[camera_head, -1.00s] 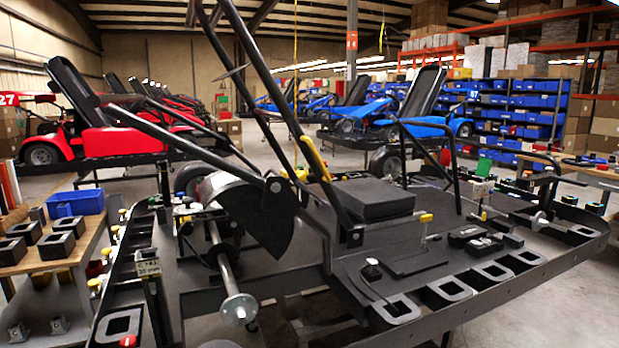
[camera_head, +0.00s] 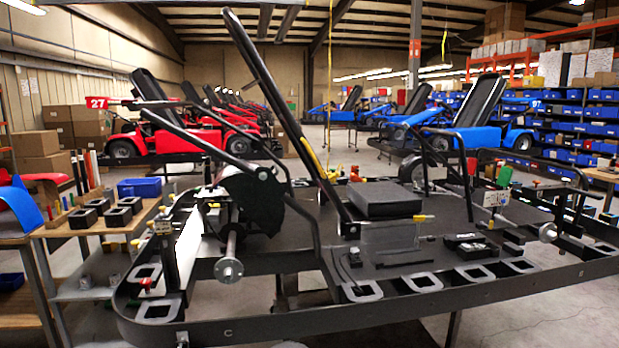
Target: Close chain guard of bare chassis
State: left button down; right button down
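The bare chassis (camera_head: 300,318) stands on its stand in front of me, dark grey, with the side marked C towards me. A dark, rounded plate that looks like the chain guard (camera_head: 262,205) sits at its left rear, beside the rear axle hub (camera_head: 229,269). A pale curved part shows just behind the plate. I cannot tell how far the guard stands open. A long black bar rises steeply past it, and another crosses above it. Neither of my grippers is in view.
A black box (camera_head: 386,198) sits mid-chassis, with small black parts to its right. A workbench (camera_head: 75,229) at left carries black blocks and a blue bin (camera_head: 139,187). Red and blue karts stand behind. Open floor shows at lower right.

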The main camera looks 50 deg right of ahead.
aim_at(268, 215)
jog(key=z, duration=0.1)
jog(key=k, duration=0.45)
jog(key=u, duration=1.15)
jog(key=i, duration=0.1)
jog(key=z, duration=3.05)
jog(key=i, duration=1)
jog(key=u, duration=0.2)
